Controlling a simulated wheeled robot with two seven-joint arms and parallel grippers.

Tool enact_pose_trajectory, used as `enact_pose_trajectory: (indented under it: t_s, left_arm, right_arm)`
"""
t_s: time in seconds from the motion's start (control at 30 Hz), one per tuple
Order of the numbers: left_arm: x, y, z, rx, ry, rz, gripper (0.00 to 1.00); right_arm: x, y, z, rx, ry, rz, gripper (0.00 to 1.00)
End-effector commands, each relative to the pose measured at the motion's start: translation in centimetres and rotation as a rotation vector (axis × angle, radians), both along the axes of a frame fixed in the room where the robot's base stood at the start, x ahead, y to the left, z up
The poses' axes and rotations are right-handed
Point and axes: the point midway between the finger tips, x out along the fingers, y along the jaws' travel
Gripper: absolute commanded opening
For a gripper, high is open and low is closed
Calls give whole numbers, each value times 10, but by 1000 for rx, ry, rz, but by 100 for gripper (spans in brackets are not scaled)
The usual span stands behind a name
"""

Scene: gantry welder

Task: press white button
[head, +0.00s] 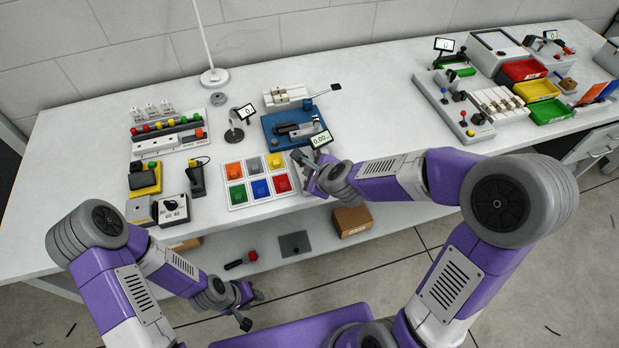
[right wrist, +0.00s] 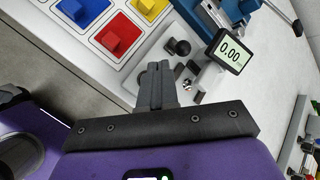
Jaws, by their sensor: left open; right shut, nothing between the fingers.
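A white panel (head: 246,204) on the table bears a grid of square coloured buttons. The pale grey-white button (head: 254,165) is in the middle of its back row, between an orange button (head: 233,170) and a yellow button (head: 274,161). My right gripper (head: 298,158) is shut and empty, just right of the panel. In the right wrist view its closed fingers (right wrist: 160,70) are apart from the red button (right wrist: 118,36); the white button is not visible there. My left gripper (head: 252,309) is open and empty, low in front of the table.
A blue fixture (head: 273,127) and a small display (head: 321,139) stand behind and beside my right gripper. A black knob (right wrist: 179,47) is close to its fingertips. Black devices (head: 196,180) stand left of the panel. Bare table lies farther right.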

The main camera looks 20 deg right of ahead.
Motion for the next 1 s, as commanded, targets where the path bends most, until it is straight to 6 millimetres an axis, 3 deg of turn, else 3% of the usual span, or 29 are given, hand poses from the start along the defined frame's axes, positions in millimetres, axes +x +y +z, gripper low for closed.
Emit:
enact_pose_trajectory:
  t_s: [0.4,1.0]
  left_arm:
    - [0,0,42,0,0,0,43]
    - [0,0,42,0,0,0,43]
  right_arm:
    - [0,0,45,1,-1,-1,0]
    - [0,0,44,0,0,0,0]
